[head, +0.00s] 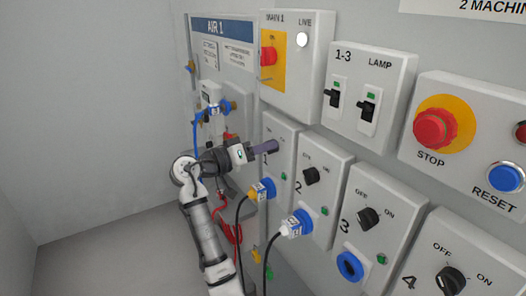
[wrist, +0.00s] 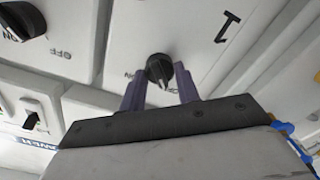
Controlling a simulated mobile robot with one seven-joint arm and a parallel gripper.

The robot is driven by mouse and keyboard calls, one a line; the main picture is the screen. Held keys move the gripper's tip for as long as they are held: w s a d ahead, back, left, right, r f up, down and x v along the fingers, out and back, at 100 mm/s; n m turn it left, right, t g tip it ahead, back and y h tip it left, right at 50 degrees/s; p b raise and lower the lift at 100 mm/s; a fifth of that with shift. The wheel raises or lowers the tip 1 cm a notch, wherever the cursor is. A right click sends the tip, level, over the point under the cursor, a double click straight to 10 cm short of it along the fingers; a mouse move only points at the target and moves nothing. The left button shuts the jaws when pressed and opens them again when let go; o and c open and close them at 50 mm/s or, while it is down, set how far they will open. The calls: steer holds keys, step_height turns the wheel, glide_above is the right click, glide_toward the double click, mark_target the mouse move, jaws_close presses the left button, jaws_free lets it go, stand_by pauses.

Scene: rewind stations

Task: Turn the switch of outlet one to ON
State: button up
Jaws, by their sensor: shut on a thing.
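Outlet one's box (head: 288,160) is a pale grey box on the wall panel, marked 1. My gripper (head: 268,147) reaches across its upper front and hides its switch in the head view. In the wrist view its black round switch knob (wrist: 159,67) sits between the two purple fingertips of my gripper (wrist: 160,74), which is shut on it. The knob's pale pointer mark points down in that picture, toward my palm.
Outlet two's knob (head: 311,175), outlet three's knob (head: 369,217) and outlet four's knob (head: 450,280) step down to the right. The red STOP button (head: 436,129) is upper right. Open floor lies left.

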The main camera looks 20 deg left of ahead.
steer(key=shift+s+d+m+b, duration=0.1)
steer(key=shift+m+b, duration=4.25)
steer(key=shift+b, duration=0.3)
steer(key=shift+s+d+m+b, duration=0.1)
steer(key=shift+m+b, duration=4.25)
steer(key=shift+b, duration=0.25)
steer(key=o, duration=1)
steer(key=b+v, duration=0.1)
steer(key=v, duration=1.3)
steer(key=shift+w, duration=0.1)
